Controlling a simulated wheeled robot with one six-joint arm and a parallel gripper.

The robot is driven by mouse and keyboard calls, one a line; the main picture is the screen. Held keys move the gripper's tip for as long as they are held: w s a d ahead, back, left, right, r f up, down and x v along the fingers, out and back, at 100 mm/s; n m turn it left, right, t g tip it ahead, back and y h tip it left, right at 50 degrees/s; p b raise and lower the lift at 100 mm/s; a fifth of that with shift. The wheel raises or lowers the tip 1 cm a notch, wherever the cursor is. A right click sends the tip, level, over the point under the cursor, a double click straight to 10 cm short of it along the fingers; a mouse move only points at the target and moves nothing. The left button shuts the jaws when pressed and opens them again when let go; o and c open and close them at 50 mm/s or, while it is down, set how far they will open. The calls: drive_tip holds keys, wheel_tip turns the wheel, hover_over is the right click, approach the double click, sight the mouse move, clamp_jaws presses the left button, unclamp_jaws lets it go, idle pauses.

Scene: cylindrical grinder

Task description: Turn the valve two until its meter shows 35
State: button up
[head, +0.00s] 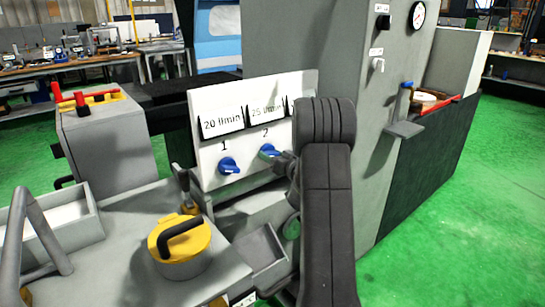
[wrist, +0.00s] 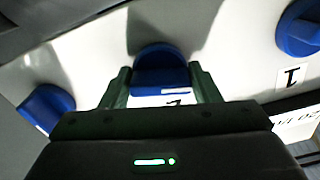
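Valve two (head: 268,151) is a blue knob on a white sloped panel (head: 212,160), below a meter reading 25 l/min (head: 265,112). My gripper (head: 280,158) is at this knob, partly hidden by my arm in the head view. In the wrist view, which is upside down, valve two (wrist: 160,68) sits between the two dark fingers of my gripper (wrist: 162,88), one on each side. The fingers are close to the knob's sides, but whether they press on it is unclear.
Valve one (head: 228,166), also blue, is left of valve two under a 20 l/min meter (head: 221,122). Another blue knob (wrist: 46,106) shows at the left of the wrist view. A yellow-lidded pot (head: 180,245) stands on the grey bench. Green floor is free at right.

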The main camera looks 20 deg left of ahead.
drive_tip(key=shift+c, duration=1.4)
drive_tip(key=shift+f+n+b, duration=0.15)
drive_tip(key=shift+n+b, duration=0.15)
drive_tip(key=shift+b, duration=0.2)
drive_tip(key=shift+n+b, duration=0.3)
drive_tip(key=shift+b, duration=0.1)
drive_tip(key=n+b, duration=0.3)
drive_tip(key=shift+n+b, duration=0.9)
drive_tip(key=o, duration=1)
drive_tip(key=shift+d, duration=0.1)
drive_tip(key=shift+c, duration=0.2)
